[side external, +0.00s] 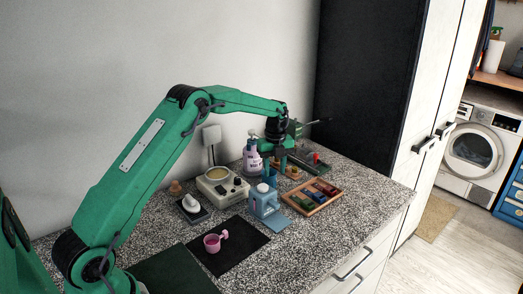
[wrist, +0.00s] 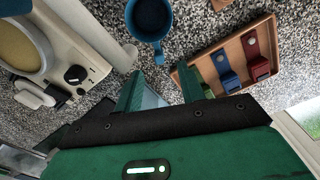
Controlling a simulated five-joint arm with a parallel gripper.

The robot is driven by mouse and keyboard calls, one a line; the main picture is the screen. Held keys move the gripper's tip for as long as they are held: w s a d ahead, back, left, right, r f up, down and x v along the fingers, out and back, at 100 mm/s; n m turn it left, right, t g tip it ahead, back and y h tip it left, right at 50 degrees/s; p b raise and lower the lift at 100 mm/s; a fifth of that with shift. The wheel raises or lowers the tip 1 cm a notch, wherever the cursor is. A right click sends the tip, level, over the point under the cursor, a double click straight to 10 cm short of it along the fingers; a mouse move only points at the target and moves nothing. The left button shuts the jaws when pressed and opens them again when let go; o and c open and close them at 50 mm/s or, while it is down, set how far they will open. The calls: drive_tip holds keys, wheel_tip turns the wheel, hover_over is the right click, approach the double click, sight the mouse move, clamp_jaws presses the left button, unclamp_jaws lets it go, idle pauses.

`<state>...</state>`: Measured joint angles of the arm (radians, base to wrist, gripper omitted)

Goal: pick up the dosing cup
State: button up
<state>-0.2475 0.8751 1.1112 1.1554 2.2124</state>
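A small pink cup (side external: 212,243) with a short handle stands on the black mat, left of and nearer than my gripper. A dark blue open cup (wrist: 150,17) is at the top of the wrist view, beyond my fingertips. I cannot tell for sure which cup is the dosing cup. My gripper (side external: 283,163) is above the counter, among the bottle, the light blue holder and the wooden tray. In the wrist view its two teal fingers (wrist: 158,87) stand apart, with nothing visibly held between them. The fingers touch neither cup.
A scale (side external: 222,187) with a yellow dish stands left of my gripper. A light blue holder (side external: 264,203), a lilac bottle (side external: 252,161) and a wooden tray (side external: 312,210) of coloured blocks are close by. The black mat (side external: 240,252) has free room around the pink cup.

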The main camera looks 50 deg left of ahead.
sight(274, 180)
drive_tip(key=shift+f, duration=0.5)
drive_tip(key=shift+a+f, duration=0.1)
drive_tip(key=shift+f, duration=2.5)
clamp_jaws()
